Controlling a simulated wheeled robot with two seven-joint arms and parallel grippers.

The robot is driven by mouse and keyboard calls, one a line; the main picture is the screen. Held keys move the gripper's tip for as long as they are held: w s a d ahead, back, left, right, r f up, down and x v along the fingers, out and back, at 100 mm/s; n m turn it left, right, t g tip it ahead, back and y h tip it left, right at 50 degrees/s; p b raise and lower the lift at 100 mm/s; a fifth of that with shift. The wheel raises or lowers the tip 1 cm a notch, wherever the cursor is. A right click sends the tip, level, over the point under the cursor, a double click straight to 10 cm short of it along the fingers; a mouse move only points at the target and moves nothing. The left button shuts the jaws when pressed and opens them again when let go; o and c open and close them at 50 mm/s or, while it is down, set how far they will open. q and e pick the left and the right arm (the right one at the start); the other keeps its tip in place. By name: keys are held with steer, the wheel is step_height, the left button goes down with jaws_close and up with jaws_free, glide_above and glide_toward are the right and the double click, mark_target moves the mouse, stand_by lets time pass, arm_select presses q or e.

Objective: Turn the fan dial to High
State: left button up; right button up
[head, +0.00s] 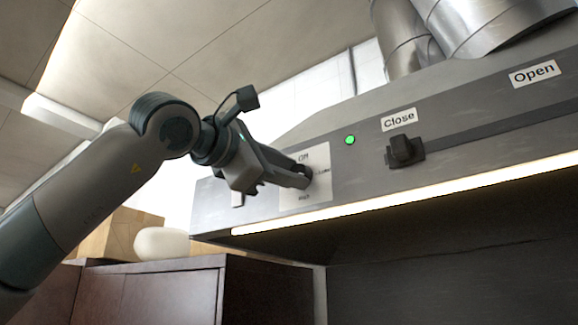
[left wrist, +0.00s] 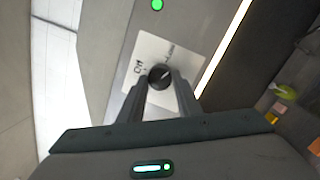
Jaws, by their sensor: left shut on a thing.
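The fan dial (left wrist: 160,76) is a round black knob on a white label plate (head: 318,160) fixed to the grey range hood's front. The plate carries an "Off" mark, a mark that seems to read "Low", and a lower mark that is too small to read surely. My left gripper (head: 304,179) reaches the plate from the left. In the left wrist view its two fingers stand on either side of the dial, shut on it. The fingers hide part of the dial in the head view. My right gripper is in neither view.
A green light (head: 350,140) and a black slider handle (head: 404,151) under a "Close" label sit right of the plate. An "Open" label (head: 535,73) is farther right. A lit strip (head: 420,197) runs along the hood's lower edge. Brown cabinets (head: 170,290) stand below left.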

arm_select(q)
steer(key=m+p, duration=0.1)
steer(key=m, duration=0.3)
steer(key=shift+r+g+p, duration=0.2)
steer(key=shift+g+p, duration=0.1)
steer(key=shift+p, duration=0.05)
steer(key=m+p, duration=0.2)
steer(key=m, duration=0.2)
steer(key=shift+a+g, duration=0.1)
steer(key=shift+g, duration=0.2)
steer(key=m+p, duration=0.2)
steer(key=m, duration=0.2)
steer(key=shift+w, duration=0.1)
steer(key=shift+m+g+p, duration=0.3)
steer(key=shift+m+p, duration=0.2)
steer(key=shift+m, duration=0.3)
steer(key=shift+f, duration=0.1)
steer(key=o, duration=1)
steer(key=shift+o, duration=0.2)
